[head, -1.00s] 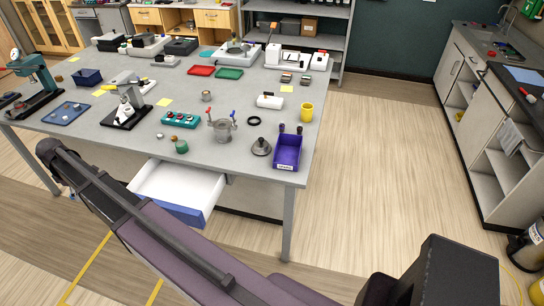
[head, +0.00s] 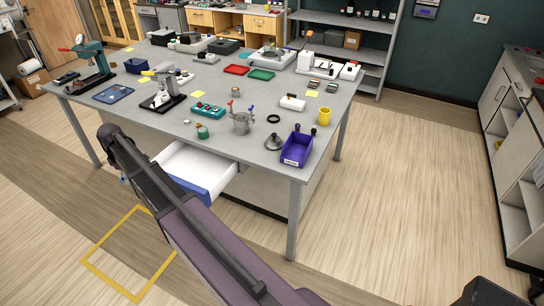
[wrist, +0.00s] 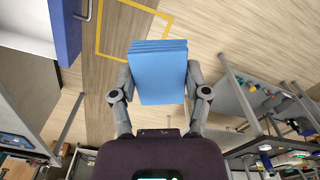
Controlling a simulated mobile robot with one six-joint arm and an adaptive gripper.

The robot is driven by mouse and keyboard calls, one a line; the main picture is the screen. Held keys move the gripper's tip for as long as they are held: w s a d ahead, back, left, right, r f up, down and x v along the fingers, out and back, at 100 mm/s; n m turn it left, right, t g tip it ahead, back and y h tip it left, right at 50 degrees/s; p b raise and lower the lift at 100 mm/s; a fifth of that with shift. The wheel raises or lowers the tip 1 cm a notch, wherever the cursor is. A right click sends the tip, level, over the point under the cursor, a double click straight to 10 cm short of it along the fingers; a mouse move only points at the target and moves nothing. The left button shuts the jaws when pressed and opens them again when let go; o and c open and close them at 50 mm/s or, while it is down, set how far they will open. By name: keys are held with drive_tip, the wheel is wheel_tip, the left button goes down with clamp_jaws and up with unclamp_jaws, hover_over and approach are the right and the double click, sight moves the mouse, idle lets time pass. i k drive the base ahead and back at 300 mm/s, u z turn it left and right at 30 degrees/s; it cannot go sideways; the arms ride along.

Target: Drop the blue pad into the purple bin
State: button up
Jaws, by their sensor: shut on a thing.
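The blue pad (wrist: 158,62), which looks like a stack of thin layers, is held between the two fingers of my gripper (wrist: 159,78) in the wrist view, over the floor. In the head view my arm runs up to the left, in front of the open drawer, and hides most of the gripper and pad. The purple bin (head: 297,149) stands upright on the grey table near its front right corner, with a white label on its front. The bin is well to the right of my gripper and apart from it.
The grey table (head: 262,178) has an open white drawer (head: 190,160) with a blue front jutting toward me. A metal funnel (head: 273,142), a metal pot (head: 241,122) and a yellow mug (head: 324,116) stand near the bin. Floor right of the table is clear.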

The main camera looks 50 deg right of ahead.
sight(300, 153)
drive_tip(key=k, duration=1.1)
drive_tip(key=z, duration=1.3)
drive_tip(key=i, duration=1)
drive_tip(key=z, duration=0.05)
